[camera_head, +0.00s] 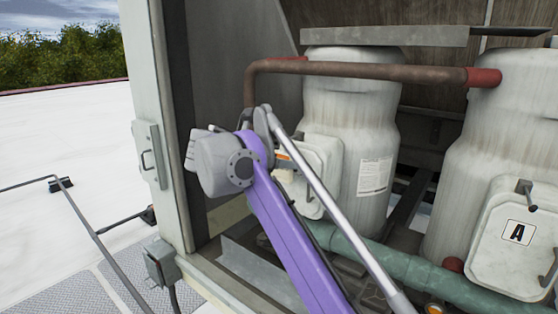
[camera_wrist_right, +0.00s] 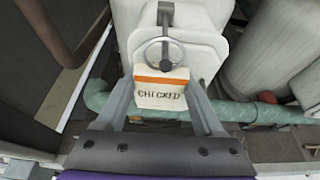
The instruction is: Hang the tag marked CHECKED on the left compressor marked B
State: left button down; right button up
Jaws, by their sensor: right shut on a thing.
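The left compressor (camera_head: 351,110) is a pale, stained tank with a white terminal box (camera_head: 322,160) on its front; no letter B shows. In the right wrist view, the box (camera_wrist_right: 205,50) has a grey peg (camera_wrist_right: 165,17) on its face. The white tag (camera_wrist_right: 160,101) has an orange stripe and reads CHECKED. My right gripper (camera_wrist_right: 162,88) is shut on the tag, close in front of the box. The tag's metal ring (camera_wrist_right: 147,54) overlaps the peg; I cannot tell if it is around it. In the head view my arm mostly hides the gripper. My left gripper is not in view.
The right compressor (camera_head: 472,150) has a box marked A (camera_head: 517,232) with its own peg. A rusty pipe (camera_head: 370,70) crosses above, and a green pipe (camera_head: 400,261) runs low in front. The cabinet's side wall (camera_head: 160,90) stands left.

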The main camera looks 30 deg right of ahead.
jog(key=shift+f, duration=0.1)
dwell(0.6)
jog(key=o, duration=1.4)
jog(key=v, duration=1)
jog(key=shift+s+a+p, duration=0.2)
jog(key=shift+a+p, duration=0.1)
jog(key=shift+p, duration=0.1)
